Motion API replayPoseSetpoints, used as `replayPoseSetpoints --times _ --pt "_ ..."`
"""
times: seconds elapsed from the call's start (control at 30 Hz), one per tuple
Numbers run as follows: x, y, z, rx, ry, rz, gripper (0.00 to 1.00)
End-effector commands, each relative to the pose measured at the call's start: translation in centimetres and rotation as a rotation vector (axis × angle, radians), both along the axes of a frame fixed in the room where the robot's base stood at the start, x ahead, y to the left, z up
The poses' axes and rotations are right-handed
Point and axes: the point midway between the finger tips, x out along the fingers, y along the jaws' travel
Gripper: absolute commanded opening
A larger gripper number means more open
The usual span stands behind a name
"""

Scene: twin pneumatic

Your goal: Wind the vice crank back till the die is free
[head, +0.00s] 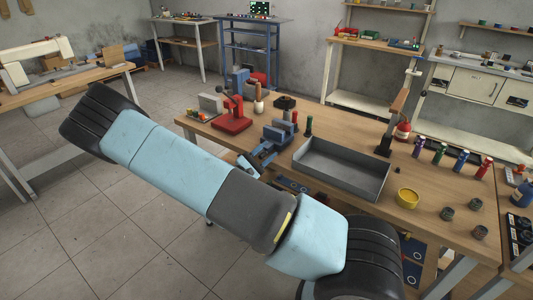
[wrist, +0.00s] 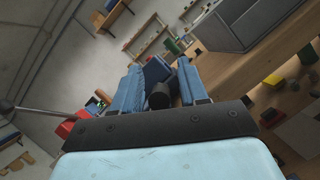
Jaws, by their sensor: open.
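The blue vice (head: 270,145) stands at the near edge of the wooden bench in the head view, left of the grey tray. In the wrist view a blue block of the vice (wrist: 157,70) shows ahead, with a dark round crank part (wrist: 160,96) in front of it. My gripper (wrist: 160,68) is open; its two blue fingers stand either side of this dark part, with gaps visible. I cannot tell whether either finger touches it. The die cannot be made out in either view.
A red lever press (head: 232,118) stands left of the vice. Open floor lies left of the bench.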

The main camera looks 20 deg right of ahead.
Motion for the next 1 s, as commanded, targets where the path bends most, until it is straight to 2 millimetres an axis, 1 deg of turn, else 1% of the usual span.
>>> replayPoseSetpoints --times 0.07,0.5,0.77,1.0 --pt "0.0 0.01 0.0 0.0 0.0 0.0 0.43" --pt "0.0 0.0 0.0 0.0 0.0 0.0 0.01" --pt "0.01 -0.01 0.03 -0.005 0.006 -0.001 0.0" --pt "0.22 0.13 0.36 -0.05 0.067 0.0 0.0"
